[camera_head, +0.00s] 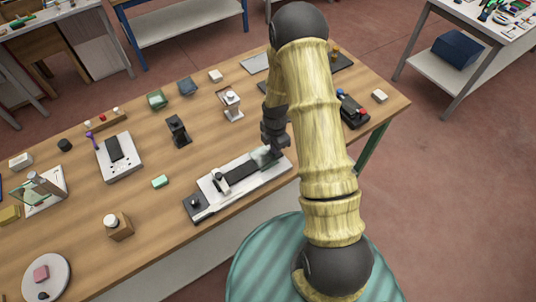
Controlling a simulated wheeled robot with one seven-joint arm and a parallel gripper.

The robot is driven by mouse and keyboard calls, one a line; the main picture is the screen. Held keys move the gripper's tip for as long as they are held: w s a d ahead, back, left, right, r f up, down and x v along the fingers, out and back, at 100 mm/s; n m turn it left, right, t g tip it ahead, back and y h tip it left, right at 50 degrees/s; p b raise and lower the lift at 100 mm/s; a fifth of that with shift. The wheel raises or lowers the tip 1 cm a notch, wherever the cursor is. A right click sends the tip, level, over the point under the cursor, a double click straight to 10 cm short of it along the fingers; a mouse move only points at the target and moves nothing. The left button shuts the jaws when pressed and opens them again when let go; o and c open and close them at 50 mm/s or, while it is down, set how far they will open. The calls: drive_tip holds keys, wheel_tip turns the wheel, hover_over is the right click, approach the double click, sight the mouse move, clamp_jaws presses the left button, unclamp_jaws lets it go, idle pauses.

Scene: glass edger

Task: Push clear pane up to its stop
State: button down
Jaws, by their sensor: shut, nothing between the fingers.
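A long low fixture (212,189) lies near the front edge of the wooden table, with a light base and a dark strip along its middle. A small pale, see-through piece, which looks like the clear pane (261,157), is at its right end. My gripper (271,150) is shut and empty, pointing down right at this piece. I cannot tell whether its fingertips touch it. A light upright block (219,181) stands on the fixture's left half, and a dark end block with a knob (196,203) is at its left end. Which part is the stop is unclear.
A green block (160,181) lies left of the fixture, and a wooden block with a white knob (118,227) is farther left. Behind stand a black holder (178,131) and a white stand (230,104). My arm hides part of the table's right side.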

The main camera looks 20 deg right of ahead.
sight(245, 168)
drive_tip(key=shift+s+a+b, duration=0.15)
drive_tip(key=shift+s+a, duration=0.45)
drive_tip(key=shift+a, duration=1.3)
drive_tip(key=shift+s+a+b, duration=0.2)
drive_tip(key=shift+s+a, duration=0.45)
drive_tip(key=shift+a, duration=1.3)
drive_tip(key=shift+s+a+b, duration=0.15)
drive_tip(key=shift+s+a, duration=0.45)
drive_tip(key=shift+a, duration=1.3)
drive_tip(key=shift+w+d+r+p, duration=0.1)
drive_tip(key=shift+d+r+p, duration=0.05)
drive_tip(key=shift+r+p, duration=0.6)
drive_tip(key=shift+d+r+p, duration=0.2)
drive_tip(key=shift+r+p, duration=0.3)
drive_tip(key=shift+r, duration=0.4)
drive_tip(key=shift+w+d+r+p, duration=0.1)
drive_tip(key=shift+d+r+p, duration=0.05)
drive_tip(key=shift+r+p, duration=0.6)
drive_tip(key=shift+r, duration=0.1)
drive_tip(key=shift+r, duration=0.15)
drive_tip(key=s+d+r+m+t+b, duration=0.1)
drive_tip(key=s+d+r+m+b, duration=0.2)
drive_tip(key=s+r+m, duration=0.3)
drive_tip(key=s+d+r+m+t+b, duration=0.1)
drive_tip(key=s+d+r+m+b, duration=0.2)
drive_tip(key=r+m, duration=0.7)
drive_tip(key=s+d+m, duration=0.2)
drive_tip(key=s+m, duration=0.1)
drive_tip(key=m, duration=0.2)
drive_tip(key=shift+m+t, duration=0.3)
